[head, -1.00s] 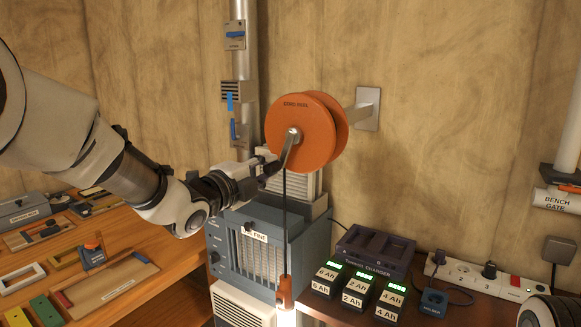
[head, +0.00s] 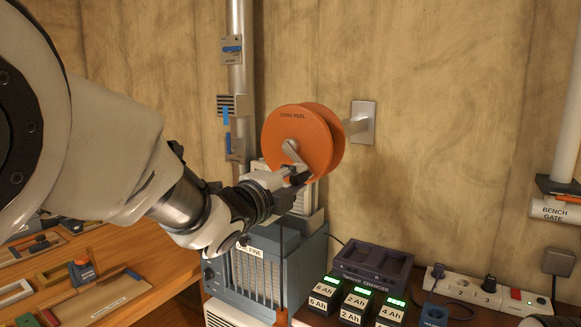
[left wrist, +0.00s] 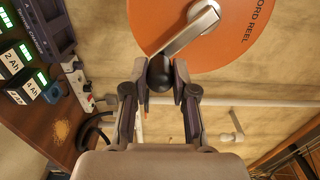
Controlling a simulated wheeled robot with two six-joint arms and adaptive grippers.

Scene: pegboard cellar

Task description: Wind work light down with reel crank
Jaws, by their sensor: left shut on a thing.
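The orange cord reel (head: 296,127) sits on a wall bracket, with its metal crank (head: 291,150) pointing down and slightly right. My left gripper (head: 296,177) is shut on the dark crank knob. The left wrist view shows the round black knob (left wrist: 160,73) between both fingers, at the end of the crank arm (left wrist: 184,36). A dark cord (head: 282,255) hangs from the reel, partly hidden behind my gripper. The orange top of the work light (head: 281,317) shows at the bottom edge of the head view; its lower part is out of frame.
A blue-grey box unit (head: 262,277) stands behind the cord. A battery charger (head: 372,264), several batteries and a power strip (head: 486,290) are on the right bench. A workbench (head: 130,262) with tools is at left.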

